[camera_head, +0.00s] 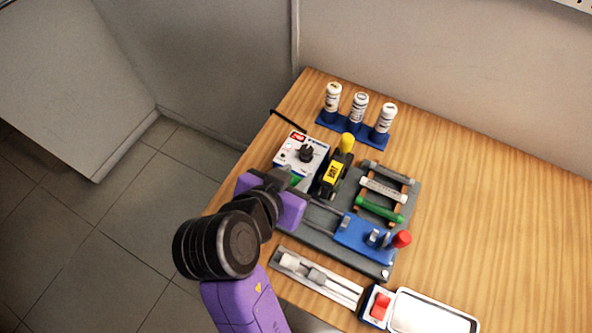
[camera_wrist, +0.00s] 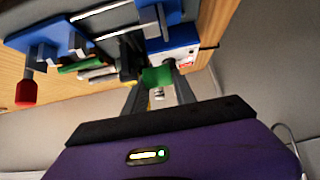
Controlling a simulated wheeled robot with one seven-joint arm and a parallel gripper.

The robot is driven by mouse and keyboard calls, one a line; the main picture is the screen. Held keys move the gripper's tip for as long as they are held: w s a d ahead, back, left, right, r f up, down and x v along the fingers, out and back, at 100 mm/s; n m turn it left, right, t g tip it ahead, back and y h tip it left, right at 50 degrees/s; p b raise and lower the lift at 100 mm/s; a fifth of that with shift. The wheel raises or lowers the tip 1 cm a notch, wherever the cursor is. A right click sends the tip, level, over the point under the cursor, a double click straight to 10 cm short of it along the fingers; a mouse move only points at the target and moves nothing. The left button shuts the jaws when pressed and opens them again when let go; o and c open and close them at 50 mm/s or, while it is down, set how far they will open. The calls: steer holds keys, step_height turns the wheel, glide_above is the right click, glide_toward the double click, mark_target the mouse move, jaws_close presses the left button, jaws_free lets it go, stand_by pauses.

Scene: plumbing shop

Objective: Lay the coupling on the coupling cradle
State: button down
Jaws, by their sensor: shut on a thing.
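My gripper (camera_head: 291,181) is at the left side of the grey fixture board, just in front of the white control box. In the wrist view, my gripper (camera_wrist: 158,84) has its fingers on either side of a small green piece (camera_wrist: 157,75), which appears to be the held coupling. A small pale metal part shows just below it. In the head view the held piece is mostly hidden by my wrist. I cannot tell for sure which part is the coupling cradle; a long pale holder (camera_head: 340,291) with light blocks lies along the front of the table.
The control box (camera_head: 303,150) and a black-and-yellow tool (camera_head: 336,172) stand close to my gripper. A rack (camera_head: 408,180) holds grey, white and green tubes. A blue clamp (camera_head: 362,237) has a red knob. White bottles (camera_head: 358,108) stand behind. The right table is clear.

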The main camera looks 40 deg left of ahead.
steer(key=shift+f+b, duration=1.95)
steer(key=shift+f, duration=0.55)
steer(key=shift+s+d+f+b, duration=0.1)
steer(key=shift+s+f+b, duration=0.1)
steer(key=shift+f, duration=0.25)
steer(key=shift+s+f+b, duration=0.1)
steer(key=shift+f+b, duration=0.05)
steer(key=shift+f, duration=0.25)
steer(key=shift+s+f, duration=0.1)
steer(key=shift+s, duration=0.25)
steer(key=c, duration=0.9)
jaws_free()
steer(key=s+r, duration=0.1)
steer(key=r, duration=0.1)
steer(key=s+d+r, duration=0.1)
steer(key=s+r, duration=0.2)
steer(key=r, duration=0.2)
steer(key=shift+s+d, duration=0.2)
steer(key=shift+d, duration=0.15)
